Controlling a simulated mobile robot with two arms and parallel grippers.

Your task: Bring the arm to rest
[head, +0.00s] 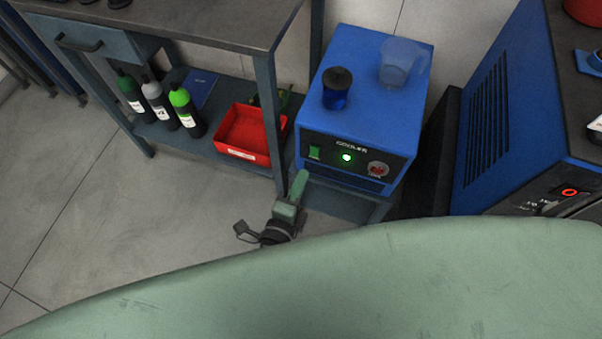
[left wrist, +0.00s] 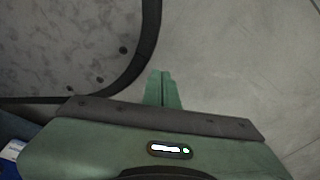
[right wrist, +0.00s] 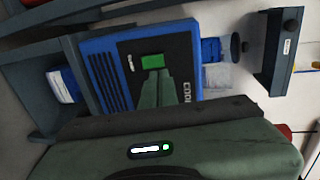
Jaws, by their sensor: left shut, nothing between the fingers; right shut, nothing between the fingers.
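My right gripper (head: 302,174) is shut and empty in front of the blue cooler (head: 375,105), its tips just below the green switch (head: 315,152) on the front panel. In the right wrist view its closed fingers (right wrist: 155,75) overlap the dark panel next to the green switch (right wrist: 152,61). The head view shows a small gap between tips and switch. The cooler's round green light (head: 347,157) is lit. My left gripper is outside the head view. In the left wrist view its fingers (left wrist: 162,75) are shut and empty over grey floor.
A dark blue jar (head: 336,95) and a clear jug (head: 398,62) stand on the cooler. A red bin (head: 243,135) and several bottles (head: 160,100) sit on the bench's lower shelf. A large blue machine (head: 500,110) stands at right. Floor at left is clear.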

